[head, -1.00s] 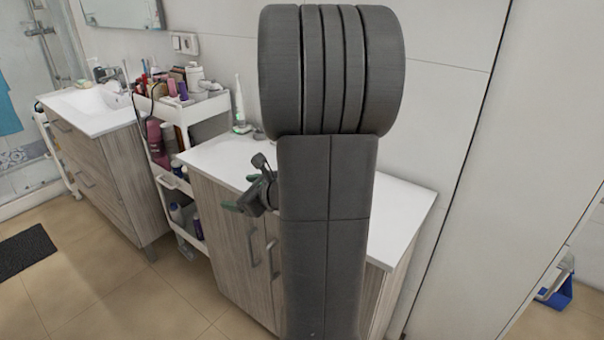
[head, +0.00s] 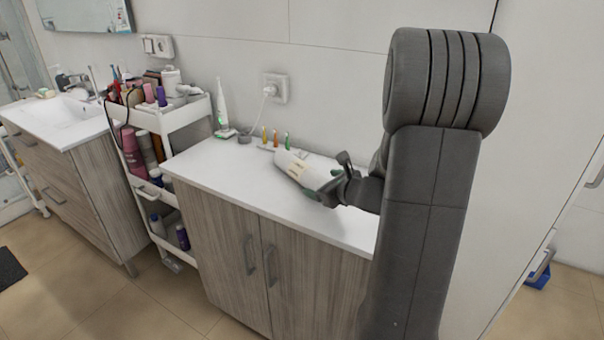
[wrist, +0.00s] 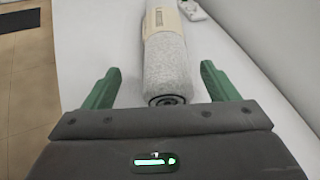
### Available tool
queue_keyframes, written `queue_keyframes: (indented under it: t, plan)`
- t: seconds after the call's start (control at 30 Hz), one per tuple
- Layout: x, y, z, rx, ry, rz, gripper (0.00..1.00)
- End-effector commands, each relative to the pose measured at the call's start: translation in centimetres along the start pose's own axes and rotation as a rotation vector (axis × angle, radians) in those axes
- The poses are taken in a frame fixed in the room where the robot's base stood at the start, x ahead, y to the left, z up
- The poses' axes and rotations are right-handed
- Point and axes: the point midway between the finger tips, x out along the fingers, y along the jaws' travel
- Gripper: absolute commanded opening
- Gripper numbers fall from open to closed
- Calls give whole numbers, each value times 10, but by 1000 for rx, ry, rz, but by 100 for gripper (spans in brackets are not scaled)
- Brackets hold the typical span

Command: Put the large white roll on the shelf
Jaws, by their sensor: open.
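The large white roll (head: 303,170), with a cream band, lies on its side on the white cabinet top (head: 215,165). In the wrist view the roll (wrist: 168,65) points away from me, its near end dark and hollow. My gripper (head: 338,182) is low over the cabinet top at the roll's near end. In the wrist view its green fingers (wrist: 158,85) are open, one on each side of that end, with gaps to the roll. Which shelf is meant cannot be told; a white cart with shelves (head: 158,122) stands left of the cabinet.
Bottles and cosmetics (head: 155,92) crowd the cart's top. An electric toothbrush (head: 221,105) and several small coloured brushes (head: 276,138) stand at the back of the cabinet top, by the wall socket (head: 275,88). The cabinet top's front left is clear.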

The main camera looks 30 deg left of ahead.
Motion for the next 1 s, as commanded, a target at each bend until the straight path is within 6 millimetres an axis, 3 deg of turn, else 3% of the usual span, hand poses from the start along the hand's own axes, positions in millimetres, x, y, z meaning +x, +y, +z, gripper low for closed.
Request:
queue_keyframes:
  t: [0.17,0.53,0.83,0.87,1.0]
  plan:
    - [9,-1,-1,0,0,0,80]
    - [52,-8,-4,0,0,1,80]
    - [57,-8,-4,0,0,0,80]
    - [57,-8,-4,0,0,0,78]
    - [57,-8,-5,0,0,0,51]
